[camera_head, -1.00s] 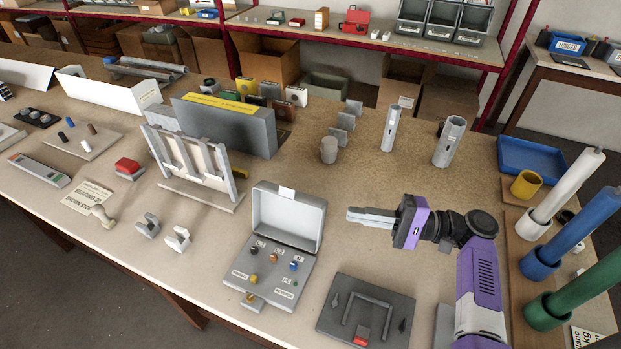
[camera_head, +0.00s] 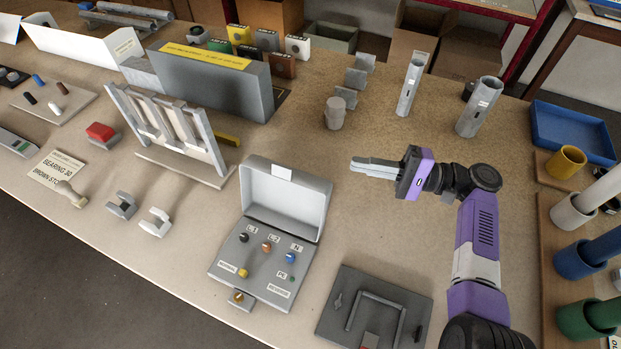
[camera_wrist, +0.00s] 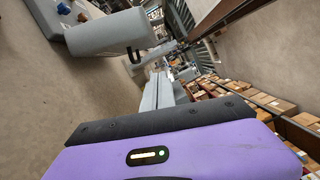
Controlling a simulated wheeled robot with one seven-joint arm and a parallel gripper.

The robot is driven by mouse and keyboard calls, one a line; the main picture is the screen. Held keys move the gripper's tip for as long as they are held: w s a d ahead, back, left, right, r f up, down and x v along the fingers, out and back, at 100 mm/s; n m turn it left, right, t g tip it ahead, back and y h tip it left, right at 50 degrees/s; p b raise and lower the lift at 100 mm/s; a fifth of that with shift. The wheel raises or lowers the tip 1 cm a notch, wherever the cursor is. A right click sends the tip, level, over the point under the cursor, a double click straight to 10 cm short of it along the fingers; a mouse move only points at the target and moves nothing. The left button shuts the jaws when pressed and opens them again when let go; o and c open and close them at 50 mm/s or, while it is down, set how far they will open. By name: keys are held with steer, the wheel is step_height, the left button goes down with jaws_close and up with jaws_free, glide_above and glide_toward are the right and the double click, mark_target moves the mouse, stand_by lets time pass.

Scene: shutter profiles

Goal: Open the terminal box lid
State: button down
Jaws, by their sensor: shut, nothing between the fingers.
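The terminal box (camera_head: 258,262) is a light grey case on the bench, in the lower middle of the head view. Its lid (camera_head: 287,200) stands raised at the back, tilted up from the hinge side, with a white label on its top edge. Inside show black, brown and blue terminals, a yellow one and a small green one. My gripper (camera_head: 354,167) is shut and empty, to the right of the lid and apart from it, pointing left. In the wrist view the lid (camera_wrist: 105,35) shows at the upper left, beyond my purple gripper body.
A dark grey plate with a raised frame (camera_head: 338,306) lies right of the box. Two small clips (camera_head: 155,222) and a white slatted rack (camera_head: 180,172) stand to the left. Upright tubes (camera_head: 411,84) stand behind. Coloured cylinders in holders (camera_head: 583,259) line the right edge.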

mark_target(310, 178)
steer(key=shift+s+a+f+p, duration=0.35)
steer(key=shift+s+a+p, duration=0.1)
steer(key=shift+a, duration=1.4)
steer(key=shift+s+a+f+p, duration=0.35)
steer(key=shift+a+p, duration=0.15)
steer(key=shift+a, duration=1.4)
steer(key=shift+s+a+f+p, duration=0.3)
steer(key=shift+s+a+p, duration=0.15)
steer(key=shift+a, duration=1.4)
steer(key=shift+w, duration=0.1)
